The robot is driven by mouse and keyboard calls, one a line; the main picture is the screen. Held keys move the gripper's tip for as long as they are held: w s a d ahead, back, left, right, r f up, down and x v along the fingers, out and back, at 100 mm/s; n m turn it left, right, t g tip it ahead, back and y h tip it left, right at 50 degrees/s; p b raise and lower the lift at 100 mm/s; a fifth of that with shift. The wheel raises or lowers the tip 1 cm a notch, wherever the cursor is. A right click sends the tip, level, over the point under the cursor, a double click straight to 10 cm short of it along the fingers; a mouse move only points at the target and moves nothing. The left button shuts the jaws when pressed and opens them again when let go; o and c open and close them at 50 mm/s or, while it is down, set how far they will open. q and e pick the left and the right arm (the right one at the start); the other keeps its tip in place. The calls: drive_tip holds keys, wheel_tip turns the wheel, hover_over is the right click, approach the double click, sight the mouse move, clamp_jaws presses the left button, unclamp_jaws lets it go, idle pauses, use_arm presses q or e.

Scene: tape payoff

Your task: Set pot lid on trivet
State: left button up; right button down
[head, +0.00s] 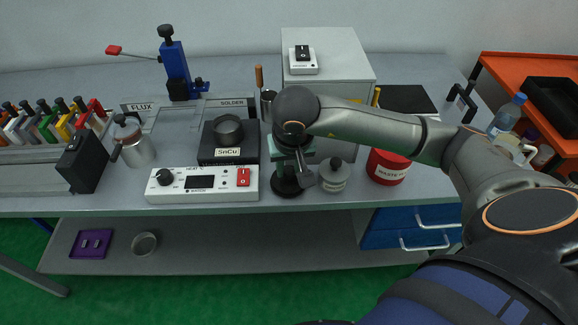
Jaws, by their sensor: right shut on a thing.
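A round grey thing with a dark knob (333,175), which looks like the pot lid, is at the bench's front edge. My right gripper (306,181) reaches down just left of it. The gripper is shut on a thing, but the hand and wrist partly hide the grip. A dark round base (287,188) is below the hand, with a teal plate behind the wrist. I cannot make out for sure which thing is the trivet. The open dark solder pot (228,128), labelled SnCu, stands left of the hand. My left gripper is out of view.
The white heater controller (203,184) lies in front of the pot. A red waste tub (387,167) stands right of the hand, under my forearm. A grey cabinet (330,72) is behind. A metal canister (135,145) and a black box (84,162) stand at left.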

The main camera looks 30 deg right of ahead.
drive_tip(key=shift+f, duration=0.15)
unclamp_jaws()
idle(0.7)
drive_tip(key=shift+r+p, duration=1.9)
drive_tip(key=shift+r, duration=1.65)
